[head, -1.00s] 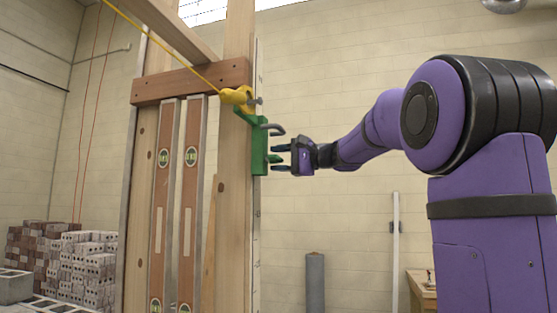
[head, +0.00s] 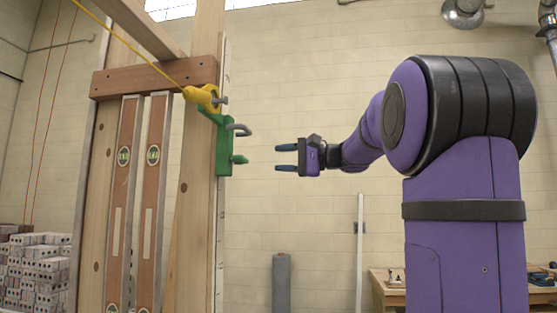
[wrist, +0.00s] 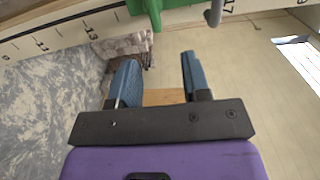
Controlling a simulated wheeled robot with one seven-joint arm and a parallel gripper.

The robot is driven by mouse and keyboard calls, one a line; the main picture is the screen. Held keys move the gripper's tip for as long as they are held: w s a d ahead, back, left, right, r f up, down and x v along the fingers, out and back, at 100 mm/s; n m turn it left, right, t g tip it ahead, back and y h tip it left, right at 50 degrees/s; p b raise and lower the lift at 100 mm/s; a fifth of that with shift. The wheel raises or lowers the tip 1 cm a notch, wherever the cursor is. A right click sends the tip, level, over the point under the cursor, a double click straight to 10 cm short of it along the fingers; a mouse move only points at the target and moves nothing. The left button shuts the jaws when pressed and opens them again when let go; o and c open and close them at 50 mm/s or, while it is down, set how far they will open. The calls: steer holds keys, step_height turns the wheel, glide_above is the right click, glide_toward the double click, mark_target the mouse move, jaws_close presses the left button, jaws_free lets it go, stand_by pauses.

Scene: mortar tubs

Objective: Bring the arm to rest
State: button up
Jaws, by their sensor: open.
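My gripper (head: 287,158) is open and empty in the head view, its two dark blue fingers pointing left. It is apart from the green bracket (head: 223,150), with a clear gap between them. The bracket sits on the edge of the wooden post and has a grey hook and a green knob. In the wrist view my gripper (wrist: 156,82) shows both blue fingers spread with nothing between them. Part of the green bracket (wrist: 152,12) shows at the top of that view.
A yellow line clamp (head: 203,96) with a taut yellow cord is on the post (head: 200,190) above the bracket. Two levels (head: 123,190) stand against the frame. A grey roll (head: 281,283) and a workbench (head: 400,285) stand behind. The air around my gripper is free.

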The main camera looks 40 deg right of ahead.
stand_by(0.4)
steer(key=s+a+f+n+g+h, duration=0.2)
steer(key=s+a+f+g, duration=0.15)
steer(key=a+f, duration=0.45)
steer(key=s+a+f+n+g+h, duration=0.1)
steer(key=s+a+f+g, duration=0.25)
steer(key=a+f, duration=0.5)
steer(key=s+a+f+n+g+h, duration=0.1)
steer(key=s+a+f+n+h, duration=0.1)
steer(key=s+f, duration=0.5)
steer(key=s+a+f+n+g+h, duration=0.1)
steer(key=s+f+n+h, duration=0.4)
steer(key=f, duration=0.6)
steer(key=shift+s+a+n+h, duration=0.3)
steer(key=shift+s+a+h, duration=0.2)
steer(key=shift+s, duration=0.4)
steer(key=shift+a, duration=0.1)
